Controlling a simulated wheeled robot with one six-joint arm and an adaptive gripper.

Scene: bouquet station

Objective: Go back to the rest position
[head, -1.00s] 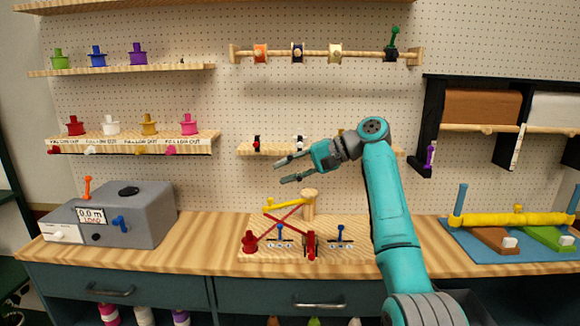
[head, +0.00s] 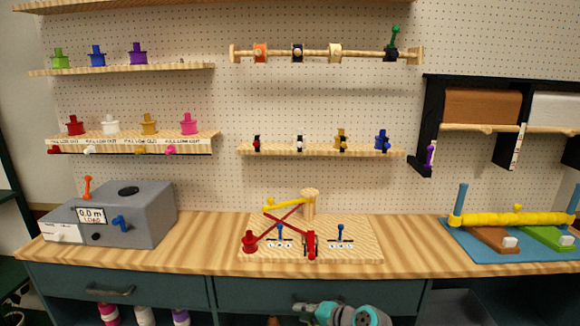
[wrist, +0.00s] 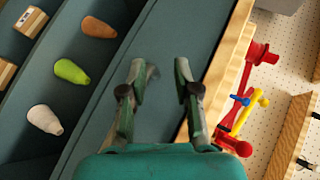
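My gripper (wrist: 162,88) shows in the wrist view with its two fingers apart and nothing between them. It hangs in front of the dark drawer fronts, apart from the bench edge. In the head view my folded arm shows only at the bottom edge, below the worktop, and the fingertips are hard to make out there.
The wooden worktop (head: 200,245) carries a grey machine (head: 125,215), a wooden board with red ribbon and levers (head: 350,250), and a blue mat with a yellow roll (head: 515,219). Several coloured bottles (wrist: 72,71) stand in a lower compartment.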

